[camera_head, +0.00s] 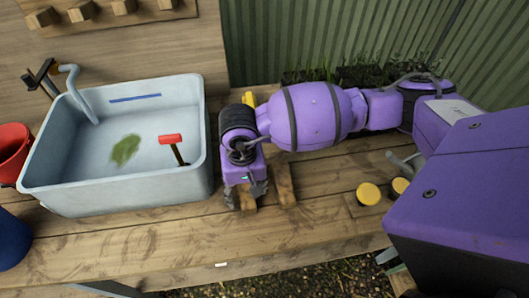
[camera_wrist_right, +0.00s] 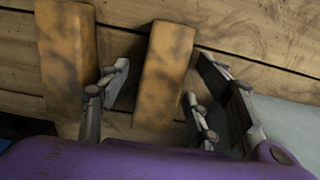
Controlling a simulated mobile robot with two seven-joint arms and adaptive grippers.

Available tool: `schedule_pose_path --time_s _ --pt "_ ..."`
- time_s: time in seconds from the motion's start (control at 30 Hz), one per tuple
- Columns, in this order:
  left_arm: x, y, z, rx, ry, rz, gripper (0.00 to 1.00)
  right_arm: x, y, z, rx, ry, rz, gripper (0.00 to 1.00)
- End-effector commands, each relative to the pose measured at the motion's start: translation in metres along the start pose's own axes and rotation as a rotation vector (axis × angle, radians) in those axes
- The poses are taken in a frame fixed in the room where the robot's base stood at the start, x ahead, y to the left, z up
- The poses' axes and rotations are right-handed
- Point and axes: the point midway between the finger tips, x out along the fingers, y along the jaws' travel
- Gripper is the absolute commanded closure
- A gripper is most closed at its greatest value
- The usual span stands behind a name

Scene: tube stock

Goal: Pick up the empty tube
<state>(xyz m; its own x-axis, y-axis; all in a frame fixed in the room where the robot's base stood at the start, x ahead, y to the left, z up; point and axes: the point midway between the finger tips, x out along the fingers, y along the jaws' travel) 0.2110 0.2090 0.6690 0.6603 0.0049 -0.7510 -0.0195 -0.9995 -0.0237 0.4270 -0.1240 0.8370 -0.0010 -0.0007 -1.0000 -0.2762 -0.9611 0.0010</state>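I cannot make out an empty tube for certain in either view. My right gripper (camera_head: 245,195) points down over two wooden blocks on the bench, left of centre in the head view. In the right wrist view its fingers (camera_wrist_right: 158,78) are spread apart, with nothing visibly held. One wooden block (camera_wrist_right: 168,65) shows between the fingers and below them. The other block (camera_wrist_right: 66,50) lies to the left of the fingers. My right arm and gripper hide part of the bench beneath. My left gripper is not in view.
A grey-blue basin (camera_head: 205,150) with a red-headed tool (camera_head: 171,139) stands left of my gripper. A red bucket (camera_head: 12,148) is at far left. Yellow round knobs (camera_head: 368,194) sit right. A small white piece (camera_head: 221,265) lies by the bench's front edge. The front bench is mostly clear.

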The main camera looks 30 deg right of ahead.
Motion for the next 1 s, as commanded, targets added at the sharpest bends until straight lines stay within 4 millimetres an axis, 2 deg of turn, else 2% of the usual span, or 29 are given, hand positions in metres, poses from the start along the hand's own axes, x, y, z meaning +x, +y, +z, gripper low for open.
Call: schedule_pose_path --time_s 0.03,0.3,0.67,0.77,0.9,1.0 --pt "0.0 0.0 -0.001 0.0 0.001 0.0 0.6 -0.002 -0.001 -0.002 -0.001 0.004 -0.002 0.49" --pt "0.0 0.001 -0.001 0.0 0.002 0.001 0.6 -0.003 -0.001 -0.002 -0.001 0.005 -0.002 0.83" --pt "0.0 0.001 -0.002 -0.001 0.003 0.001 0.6 -0.006 -0.002 -0.003 -0.001 0.006 -0.003 0.84" --pt "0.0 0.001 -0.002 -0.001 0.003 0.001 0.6 -0.014 -0.002 -0.003 -0.001 0.006 -0.004 0.84" --pt "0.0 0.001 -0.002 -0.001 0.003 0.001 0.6 -0.034 -0.002 -0.003 -0.002 0.009 -0.005 0.84" --pt "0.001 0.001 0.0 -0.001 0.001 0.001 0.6 -0.051 -0.006 0.013 -0.007 0.006 -0.006 0.84"
